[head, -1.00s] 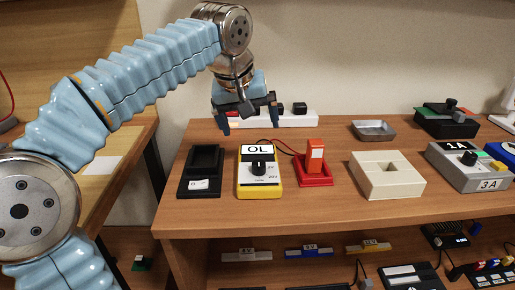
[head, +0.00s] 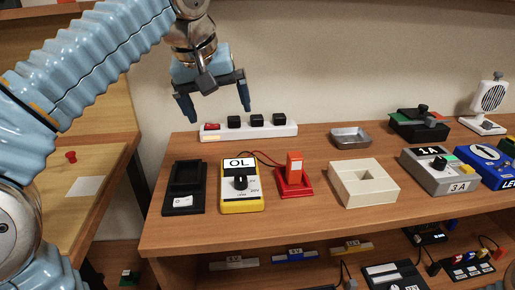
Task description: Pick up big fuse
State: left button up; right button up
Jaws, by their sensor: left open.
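An orange-red block (head: 294,164) with a pale label stands upright in a red base (head: 295,184) on the wooden table; it looks like the big fuse, but I cannot be sure. A thin red wire runs from the base behind the yellow meter (head: 241,189) marked OL. My left gripper (head: 217,108) is open and empty, with its fingers pointing down. In the picture it is above the white power strip, up and left of the orange-red block and apart from it. My right gripper is not in view.
The white power strip (head: 270,131) with black plugs lies at the back. A black tray (head: 184,188) is left of the meter. A cream box (head: 363,184) with a square hole, a metal dish (head: 350,137) and a grey 1A box (head: 438,171) are to the right. A lower shelf holds more parts.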

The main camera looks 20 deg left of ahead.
aim_at(295, 162)
jog(key=k, duration=1)
